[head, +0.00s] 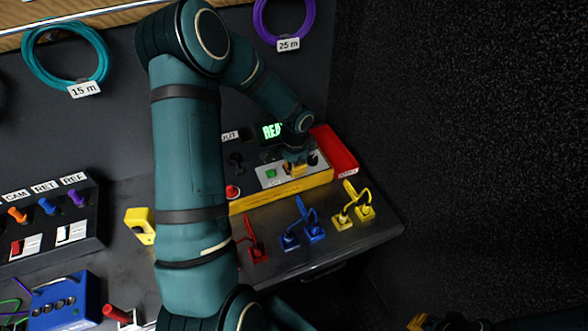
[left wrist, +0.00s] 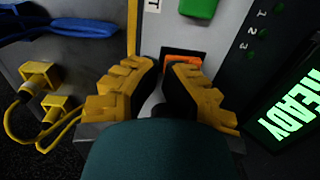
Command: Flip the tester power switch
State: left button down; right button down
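The tester (head: 283,194) is a yellow-edged box with a grey top panel and a lit green READY display (head: 271,131), also seen in the left wrist view (left wrist: 288,118). An orange rocker switch (left wrist: 183,58) in a dark frame sits on its panel, just beyond my left fingertips. My left gripper (head: 296,168) is low over the panel and hides part of it. In the left wrist view its yellow fingers (left wrist: 161,68) converge at the tips, with nothing visible held; contact with the switch cannot be told. My right gripper (head: 432,322) shows only partly at the bottom edge.
A green button (left wrist: 198,8) is near the switch. Red, blue and yellow (head: 355,205) plugs with cables lie along the front. A switch box (head: 45,215) and blue box (head: 62,302) are at left.

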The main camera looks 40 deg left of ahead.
pick_arm(q)
jog(key=shift+s+d+f+b, duration=0.2)
jog(key=shift+s+f+b, duration=0.25)
jog(key=shift+f, duration=0.15)
jog(key=shift+w+a+r, duration=0.1)
pick_arm(e)
jog(key=shift+s+f, duration=0.25)
jog(key=shift+f, duration=0.5)
pick_arm(q)
jog(key=shift+r, duration=0.1)
pick_arm(e)
jog(key=shift+r, duration=0.1)
pick_arm(q)
jog(key=shift+w+a+r+p, duration=0.2)
jog(key=shift+r+p, duration=0.45)
jog(key=shift+p, duration=0.15)
jog(key=shift+r, duration=0.15)
pick_arm(e)
jog(key=shift+a+r, duration=0.1)
jog(key=shift+r, duration=0.4)
pick_arm(q)
jog(key=shift+w, duration=0.1)
pick_arm(e)
jog(key=shift+w, duration=0.1)
